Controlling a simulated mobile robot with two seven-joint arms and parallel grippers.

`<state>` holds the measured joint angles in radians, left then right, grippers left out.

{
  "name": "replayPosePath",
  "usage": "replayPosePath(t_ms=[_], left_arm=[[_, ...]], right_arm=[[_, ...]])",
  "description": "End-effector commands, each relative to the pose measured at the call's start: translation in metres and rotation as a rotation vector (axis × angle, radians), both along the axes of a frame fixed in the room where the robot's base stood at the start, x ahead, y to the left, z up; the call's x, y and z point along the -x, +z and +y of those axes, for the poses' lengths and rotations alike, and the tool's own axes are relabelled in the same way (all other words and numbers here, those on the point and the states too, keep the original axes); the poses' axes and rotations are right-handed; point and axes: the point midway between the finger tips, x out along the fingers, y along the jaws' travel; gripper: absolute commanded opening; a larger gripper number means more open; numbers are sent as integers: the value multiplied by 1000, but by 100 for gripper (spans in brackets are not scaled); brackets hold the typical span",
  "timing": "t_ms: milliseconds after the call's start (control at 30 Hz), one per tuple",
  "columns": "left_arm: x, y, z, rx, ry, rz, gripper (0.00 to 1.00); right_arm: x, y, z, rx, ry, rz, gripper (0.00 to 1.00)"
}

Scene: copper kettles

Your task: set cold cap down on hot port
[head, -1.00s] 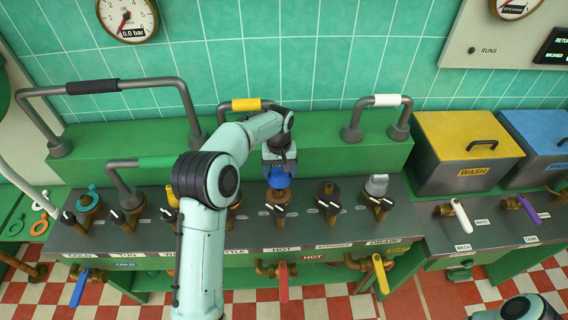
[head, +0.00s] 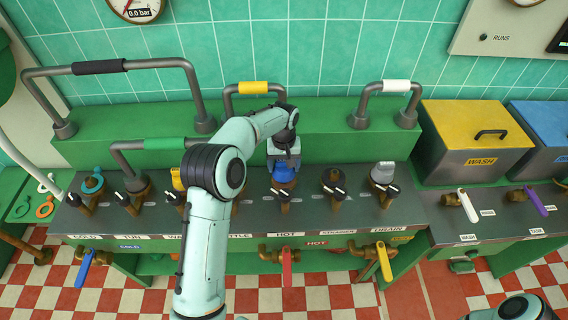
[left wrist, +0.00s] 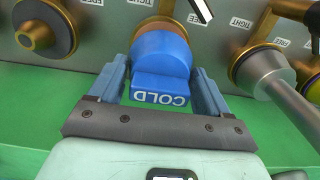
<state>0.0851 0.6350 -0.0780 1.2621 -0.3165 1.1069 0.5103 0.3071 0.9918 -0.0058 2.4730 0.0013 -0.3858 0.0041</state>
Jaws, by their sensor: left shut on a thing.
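The blue cold cap (head: 284,172) is between the fingers of my left gripper (head: 284,160), over the port (head: 282,196) behind the HOT label on the grey bench. In the left wrist view the cap (left wrist: 160,62), marked COLD, sits between the two fingers of the left gripper (left wrist: 158,88). A brown port rim (left wrist: 160,24) shows directly beyond the cap. The cap is at the port's mouth; I cannot tell if it is fully seated. My right gripper is not in view; a part of my right arm shows at the bottom right.
On the bench (head: 310,215), a dark port (head: 333,178) stands right of the cap and a grey cap (head: 382,173) further right. A yellow cap (head: 178,178) is to the left. Pipe handles, such as the white-gripped one (head: 397,86), rise behind. A yellow WASH bin (head: 470,125) stands right.

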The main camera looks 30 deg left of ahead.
Motion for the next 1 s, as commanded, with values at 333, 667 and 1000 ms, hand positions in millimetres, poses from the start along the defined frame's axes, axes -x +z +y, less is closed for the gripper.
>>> replayPosePath(t_ms=[333, 667, 1000], left_arm=[[0, 0, 0, 0, -1, -1, 47], [0, -10, 0, 0, 0, 0, 47], [0, -22, -1, 1, -1, -1, 47]], right_arm=[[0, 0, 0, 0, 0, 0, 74], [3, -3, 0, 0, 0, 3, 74], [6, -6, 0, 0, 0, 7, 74]])
